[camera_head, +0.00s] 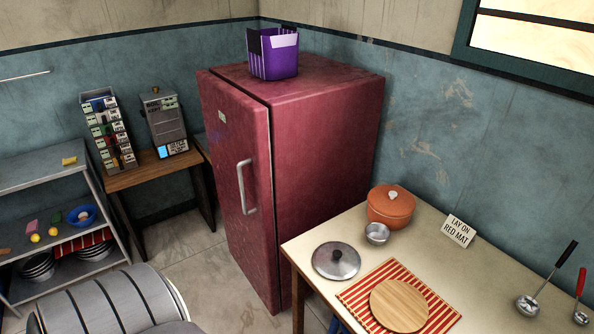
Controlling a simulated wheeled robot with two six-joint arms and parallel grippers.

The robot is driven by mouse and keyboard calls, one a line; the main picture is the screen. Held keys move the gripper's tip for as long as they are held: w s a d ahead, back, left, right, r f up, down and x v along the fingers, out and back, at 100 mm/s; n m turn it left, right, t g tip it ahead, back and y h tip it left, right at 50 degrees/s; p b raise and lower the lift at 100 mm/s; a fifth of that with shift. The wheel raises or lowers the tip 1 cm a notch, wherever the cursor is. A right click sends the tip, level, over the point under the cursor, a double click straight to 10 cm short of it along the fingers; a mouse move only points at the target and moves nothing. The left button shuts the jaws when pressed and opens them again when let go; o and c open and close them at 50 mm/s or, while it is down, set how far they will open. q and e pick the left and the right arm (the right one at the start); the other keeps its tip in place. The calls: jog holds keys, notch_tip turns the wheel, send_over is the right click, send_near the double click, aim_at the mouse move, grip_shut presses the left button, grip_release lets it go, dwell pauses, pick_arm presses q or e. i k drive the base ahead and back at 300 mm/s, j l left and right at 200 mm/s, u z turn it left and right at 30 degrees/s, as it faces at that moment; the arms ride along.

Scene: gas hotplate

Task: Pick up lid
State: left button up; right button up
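A round metal lid (336,261) with a dark knob lies flat on the pale table (480,291), near its left edge. A red-and-cream striped mat (432,318) lies to the right of and nearer than the lid. A round wooden board (399,305) rests on the mat. An orange pot (391,211) with its own orange cover and a light knob stands behind the metal lid. Neither of my grippers shows in this view.
A small metal bowl (377,233) stands between lid and pot. A sign (458,231) reads "LAY ON RED MAT". Two ladles (529,304) (580,317) lie at the right. A red fridge (310,130) stands behind the table. The table between mat and ladles is clear.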

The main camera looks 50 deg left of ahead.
aim_at(337, 261)
jog(key=u, duration=1.15)
jog(key=z, duration=2)
jog(key=u, duration=1.95)
